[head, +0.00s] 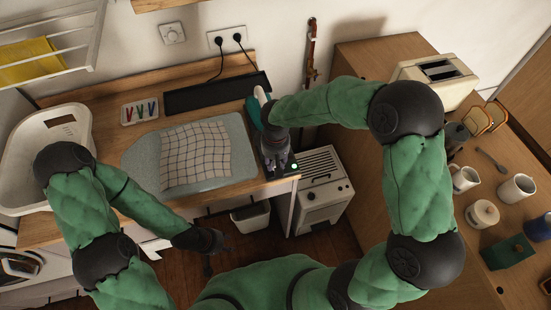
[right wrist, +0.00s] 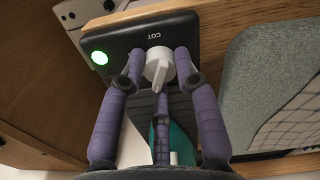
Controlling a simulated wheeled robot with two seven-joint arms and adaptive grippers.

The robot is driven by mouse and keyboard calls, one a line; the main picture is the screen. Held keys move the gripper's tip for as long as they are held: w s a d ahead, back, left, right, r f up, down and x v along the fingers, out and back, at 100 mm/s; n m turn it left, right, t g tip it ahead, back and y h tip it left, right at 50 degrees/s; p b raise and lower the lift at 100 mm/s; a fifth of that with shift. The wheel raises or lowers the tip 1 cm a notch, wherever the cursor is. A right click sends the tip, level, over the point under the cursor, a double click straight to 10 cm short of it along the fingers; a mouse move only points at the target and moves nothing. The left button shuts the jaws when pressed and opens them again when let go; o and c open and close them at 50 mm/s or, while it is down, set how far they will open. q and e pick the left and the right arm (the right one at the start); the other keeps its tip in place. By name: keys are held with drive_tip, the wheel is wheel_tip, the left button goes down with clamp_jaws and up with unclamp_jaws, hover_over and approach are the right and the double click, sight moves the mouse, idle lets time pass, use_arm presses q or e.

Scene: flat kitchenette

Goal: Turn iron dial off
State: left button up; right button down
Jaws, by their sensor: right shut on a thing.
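The white iron dial (right wrist: 157,66) sits on a black panel (right wrist: 205,40) marked with lettering. A round green light (right wrist: 99,57) glows on the panel. My right gripper (right wrist: 158,75) has its purple fingers around the dial, shut on it. In the head view my right gripper (head: 274,150) points down at the iron station at the board's right end, hiding the dial. The green light (head: 294,167) shows beside it. The teal and white iron (head: 254,108) stands behind the gripper, partly hidden. My left gripper (head: 222,257) is empty with fingers spread, in front of the counter.
An ironing board (head: 140,163) with a checked cloth (head: 195,153) lies left of the station. A white laundry basket (head: 75,115) stands at the far left. A toaster (head: 440,80) and mugs (head: 465,178) stand on the right counter. A white bin (head: 250,218) is below.

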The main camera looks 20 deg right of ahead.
drive_tip(key=n+p, duration=0.2)
drive_tip(key=n, duration=0.2)
drive_tip(key=shift+n, duration=0.3)
idle(0.3)
drive_tip(key=c, duration=0.9)
unclamp_jaws()
wheel_tip(320, 180, up, 12)
drive_tip(key=shift+f, duration=0.1)
